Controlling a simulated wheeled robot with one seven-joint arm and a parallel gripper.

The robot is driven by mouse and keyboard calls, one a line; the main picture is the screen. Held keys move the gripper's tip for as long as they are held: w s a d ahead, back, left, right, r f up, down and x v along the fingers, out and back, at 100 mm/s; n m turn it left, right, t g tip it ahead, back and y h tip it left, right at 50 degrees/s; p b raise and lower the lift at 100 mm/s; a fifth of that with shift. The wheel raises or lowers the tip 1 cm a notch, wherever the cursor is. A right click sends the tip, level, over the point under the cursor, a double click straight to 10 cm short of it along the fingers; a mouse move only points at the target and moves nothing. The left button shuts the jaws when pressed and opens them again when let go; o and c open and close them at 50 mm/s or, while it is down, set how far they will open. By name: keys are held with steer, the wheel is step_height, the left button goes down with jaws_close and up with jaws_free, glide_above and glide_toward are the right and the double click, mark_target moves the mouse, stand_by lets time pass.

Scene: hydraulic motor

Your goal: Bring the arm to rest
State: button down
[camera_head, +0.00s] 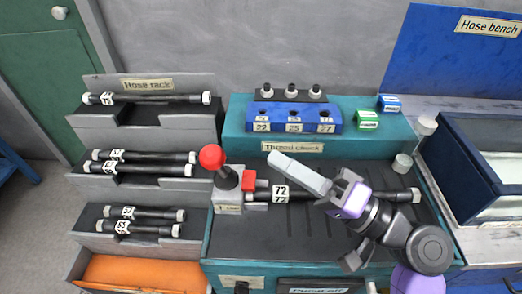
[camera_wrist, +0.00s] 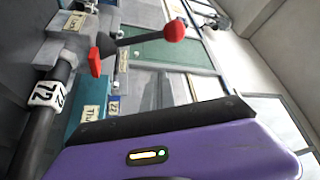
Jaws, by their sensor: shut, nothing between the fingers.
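My arm reaches in from the lower right in the head view. My gripper (camera_head: 282,163) is shut and empty, its pale grey end pointing to the upper left above the bench. A black hose tagged 72 (camera_head: 262,196) lies under it, partly hidden by my arm. The hose's left end is at a grey clamp block (camera_head: 229,202) with a red-ball lever (camera_head: 212,157). In the wrist view the tagged hose (camera_wrist: 38,115) and the red ball (camera_wrist: 174,31) show at the left and top. A purple part of my own fills the bottom there.
A hose rack (camera_head: 88,185) with several capped black hoses stands at the left, above an orange bin (camera_head: 140,272). A glass-sided tank (camera_head: 462,165) is at the right, near my arm.

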steer(key=shift+s+d+f, duration=0.1)
steer(key=shift+s+d, duration=0.25)
steer(key=shift+d, duration=0.2)
steer(key=shift+w, duration=0.1)
